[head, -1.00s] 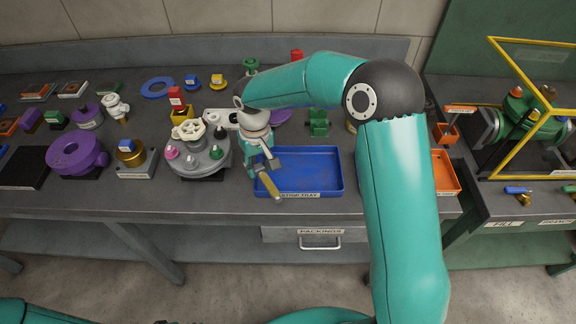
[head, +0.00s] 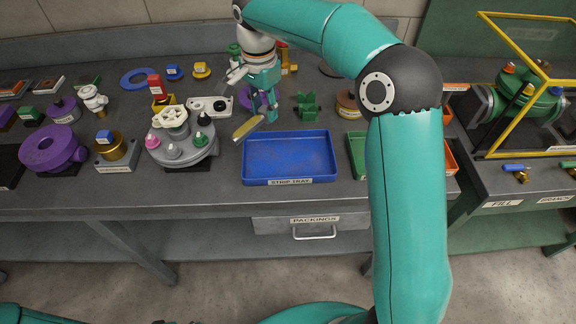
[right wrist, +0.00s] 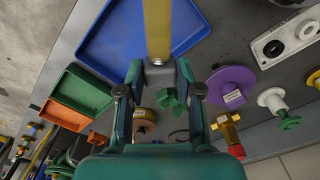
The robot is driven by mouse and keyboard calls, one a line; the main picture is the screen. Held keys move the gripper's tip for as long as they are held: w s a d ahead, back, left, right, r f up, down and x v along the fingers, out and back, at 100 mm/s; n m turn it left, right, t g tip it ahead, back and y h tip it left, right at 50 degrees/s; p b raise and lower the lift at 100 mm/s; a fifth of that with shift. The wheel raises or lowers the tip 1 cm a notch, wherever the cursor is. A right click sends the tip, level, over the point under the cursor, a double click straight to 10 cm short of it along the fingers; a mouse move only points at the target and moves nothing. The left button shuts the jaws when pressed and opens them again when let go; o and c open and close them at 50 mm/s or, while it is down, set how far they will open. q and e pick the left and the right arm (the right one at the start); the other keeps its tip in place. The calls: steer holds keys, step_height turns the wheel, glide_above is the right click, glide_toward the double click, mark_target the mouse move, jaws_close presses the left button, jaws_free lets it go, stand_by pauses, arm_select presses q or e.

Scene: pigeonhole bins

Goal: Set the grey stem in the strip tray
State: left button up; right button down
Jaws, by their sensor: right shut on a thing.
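My right gripper (head: 262,116) is shut on the grey end of a piece with a long brass-yellow rod, which I take to be the grey stem (head: 247,128). The rod points toward the front left, above the bench near the back left corner of the blue strip tray (head: 290,182). In the right wrist view the grey end (right wrist: 160,74) sits between the fingertips, and the rod overlaps the blue tray (right wrist: 105,32) in the picture. The strip tray looks empty. My left gripper is out of view.
A grey round holder (head: 182,155) with coloured knobs stands left of the tray. A yellow-framed guard (head: 490,85) stands far right.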

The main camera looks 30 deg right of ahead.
steer(key=s+d+r+m+b, duration=0.2)
steer(key=s+d+r+m, duration=0.15)
steer(key=r+m, duration=0.35)
steer(key=m+b, duration=0.3)
glide_above(287, 159)
step_height(287, 159, down, 16)
steer(key=shift+r, duration=0.1)
steer(key=shift+f, duration=2.45)
steer(key=c, duration=1.2)
jaws_free()
steer(key=shift+f, duration=0.15)
steer(key=o, duration=0.4)
steer(key=shift+o, duration=0.2)
